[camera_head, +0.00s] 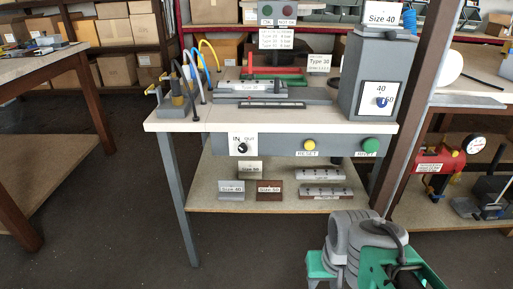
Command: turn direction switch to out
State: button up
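The direction switch (242,148) is a small black knob on a white plate marked IN and OUT. It sits at the left of the grey front panel (275,147) under the workbench top. The knob is too small to tell which way it points. Grey and green parts of my arm (352,236) show at the bottom right, below and to the right of the switch and well apart from it. No gripper fingers can be made out.
On the same panel are a yellow RESET button (309,145) and a green button (370,145). The bench top (215,122) carries a fixture and a grey machine box (376,75). A lower shelf (315,180) holds labelled blocks. The floor in front and left is clear.

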aim_at(243, 147)
jog(key=z, duration=2.15)
jog(key=k, duration=0.75)
jog(key=u, duration=3.3)
